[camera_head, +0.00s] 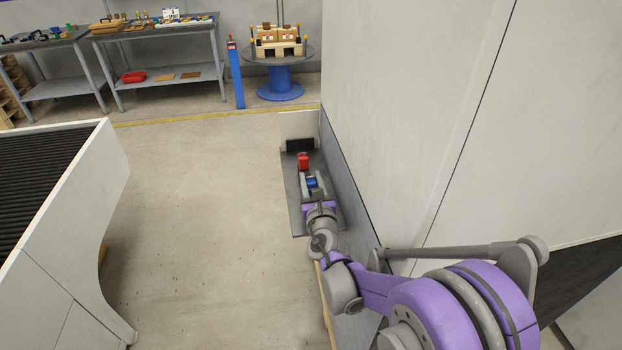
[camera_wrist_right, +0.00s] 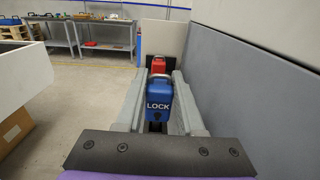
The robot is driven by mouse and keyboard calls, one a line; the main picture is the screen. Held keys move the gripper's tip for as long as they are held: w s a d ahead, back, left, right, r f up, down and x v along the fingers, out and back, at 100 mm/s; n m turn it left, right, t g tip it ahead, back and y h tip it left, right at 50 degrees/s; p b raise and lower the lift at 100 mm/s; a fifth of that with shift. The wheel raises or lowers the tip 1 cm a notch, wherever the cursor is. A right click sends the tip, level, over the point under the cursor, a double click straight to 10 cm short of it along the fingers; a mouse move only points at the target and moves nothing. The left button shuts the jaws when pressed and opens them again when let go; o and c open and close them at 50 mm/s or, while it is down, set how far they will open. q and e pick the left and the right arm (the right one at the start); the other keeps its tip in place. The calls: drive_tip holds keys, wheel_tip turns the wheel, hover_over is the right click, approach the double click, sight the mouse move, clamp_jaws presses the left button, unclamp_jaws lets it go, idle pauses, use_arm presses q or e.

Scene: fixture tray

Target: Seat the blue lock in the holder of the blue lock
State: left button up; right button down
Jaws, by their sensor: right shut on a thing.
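The blue lock (camera_wrist_right: 157,103), marked LOCK, is between the grey fingers of my right gripper (camera_wrist_right: 158,112) in the right wrist view, which is shut on it. In the head view the blue lock (camera_head: 311,182) shows small between the fingers of the right gripper (camera_head: 312,184), over the dark tray (camera_head: 293,205). A red lock (camera_head: 304,161) stands farther along the tray and shows behind the blue one in the wrist view (camera_wrist_right: 158,66). The holder of the blue lock cannot be made out. My left gripper is in neither view.
A tall grey wall panel (camera_head: 400,110) runs close along the tray's right side. A white conveyor (camera_head: 100,190) stands to the left across open floor. Work tables (camera_head: 155,35) and a blue round stand (camera_head: 281,80) are at the back.

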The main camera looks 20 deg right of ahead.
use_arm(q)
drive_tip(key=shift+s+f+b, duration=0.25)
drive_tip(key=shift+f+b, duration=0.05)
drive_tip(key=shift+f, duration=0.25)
use_arm(e)
drive_tip(key=shift+f, duration=1.2)
drive_tip(key=shift+c, duration=2.2)
unclamp_jaws()
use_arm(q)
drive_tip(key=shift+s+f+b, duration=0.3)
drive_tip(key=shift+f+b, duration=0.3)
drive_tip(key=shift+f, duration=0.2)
use_arm(e)
drive_tip(key=v, duration=1.1)
